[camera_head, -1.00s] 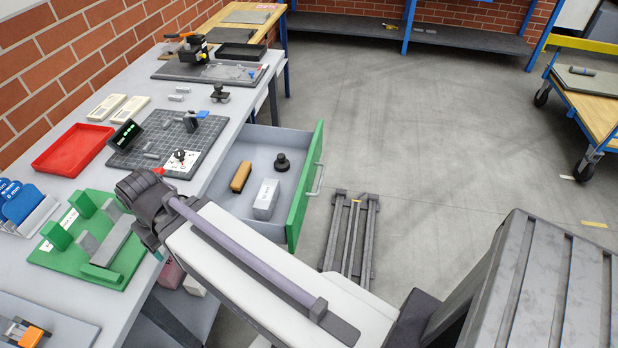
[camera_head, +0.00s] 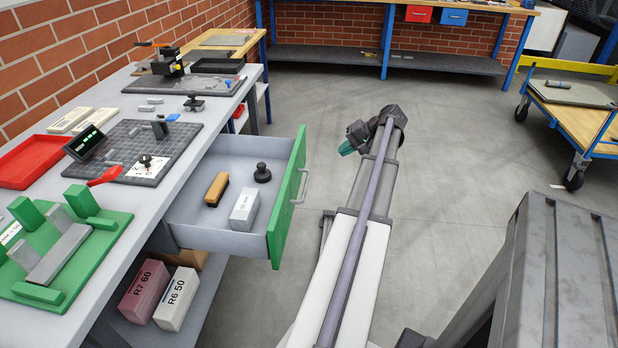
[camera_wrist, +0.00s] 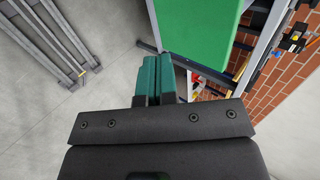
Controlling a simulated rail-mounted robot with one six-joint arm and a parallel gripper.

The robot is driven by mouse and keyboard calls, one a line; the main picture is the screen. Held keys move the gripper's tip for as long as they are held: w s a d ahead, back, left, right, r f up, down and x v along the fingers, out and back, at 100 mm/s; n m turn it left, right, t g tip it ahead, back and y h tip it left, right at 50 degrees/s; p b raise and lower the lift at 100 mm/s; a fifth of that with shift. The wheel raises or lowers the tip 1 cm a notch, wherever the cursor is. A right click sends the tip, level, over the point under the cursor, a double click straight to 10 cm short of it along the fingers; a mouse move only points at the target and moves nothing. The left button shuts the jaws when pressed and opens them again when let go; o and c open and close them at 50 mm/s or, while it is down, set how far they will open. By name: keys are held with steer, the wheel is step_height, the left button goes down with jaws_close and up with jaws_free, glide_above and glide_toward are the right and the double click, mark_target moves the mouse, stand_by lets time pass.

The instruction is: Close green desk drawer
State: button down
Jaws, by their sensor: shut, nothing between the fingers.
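The desk drawer (camera_head: 216,236) is pulled out from the grey workbench. Its green front (camera_head: 291,200) has a metal handle (camera_head: 301,186) on the outer face. Inside lie a brown block (camera_head: 216,189), a white block (camera_head: 244,210) and a black knobbed piece (camera_head: 262,173). My gripper (camera_head: 346,149) is to the right of the drawer, apart from the green front, over open floor. In the wrist view its teal fingers (camera_wrist: 154,75) are together and empty, and the green front (camera_wrist: 195,28) shows beyond them.
The workbench (camera_head: 183,170) carries a red tray (camera_head: 33,160), a green fixture (camera_head: 60,262) and a dark grid plate (camera_head: 150,140). Boxes (camera_head: 146,288) stand on the shelf below. A wooden-topped cart (camera_head: 575,122) is at the right. The floor between is largely clear.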

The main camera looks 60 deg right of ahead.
steer(key=b, duration=0.6)
glide_toward(301, 167)
steer(key=shift+a+x, duration=0.15)
steer(key=shift+x, duration=1.45)
steer(key=shift+a+x, duration=0.1)
steer(key=shift+x, duration=1.45)
steer(key=shift+r, duration=0.1)
